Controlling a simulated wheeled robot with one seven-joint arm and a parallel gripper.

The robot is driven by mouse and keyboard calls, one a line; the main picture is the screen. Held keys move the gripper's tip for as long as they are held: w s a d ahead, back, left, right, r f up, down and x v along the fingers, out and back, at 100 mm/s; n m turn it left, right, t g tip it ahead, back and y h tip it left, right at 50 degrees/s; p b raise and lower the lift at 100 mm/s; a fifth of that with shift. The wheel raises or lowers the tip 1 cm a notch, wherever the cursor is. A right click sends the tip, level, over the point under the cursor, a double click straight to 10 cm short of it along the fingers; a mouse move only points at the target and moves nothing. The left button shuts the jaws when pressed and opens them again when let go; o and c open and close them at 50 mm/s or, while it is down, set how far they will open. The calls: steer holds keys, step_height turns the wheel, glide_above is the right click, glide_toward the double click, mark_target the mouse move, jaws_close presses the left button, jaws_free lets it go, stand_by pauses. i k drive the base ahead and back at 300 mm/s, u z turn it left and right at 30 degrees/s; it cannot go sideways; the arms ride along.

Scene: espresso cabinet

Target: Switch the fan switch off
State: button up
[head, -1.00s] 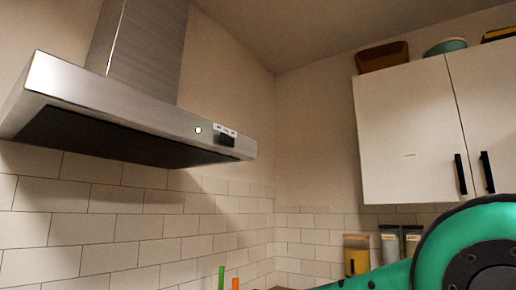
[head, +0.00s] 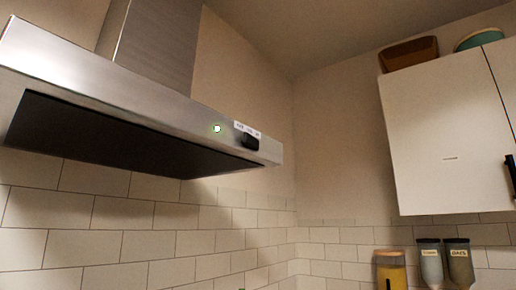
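The range hood (head: 150,95) is a steel canopy with a dark underside, mounted on the tiled wall at the left of the head view. Near the right end of its front edge is a black switch (head: 250,142) below a small white label strip. Its setting is too small to read. My gripper and arm are not in view.
Open space lies before the hood.

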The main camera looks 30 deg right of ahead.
mark_target(249, 140)
steer(key=u, duration=0.05)
steer(key=k, duration=1.3)
steer(key=z, duration=0.8)
steer(key=i, duration=1)
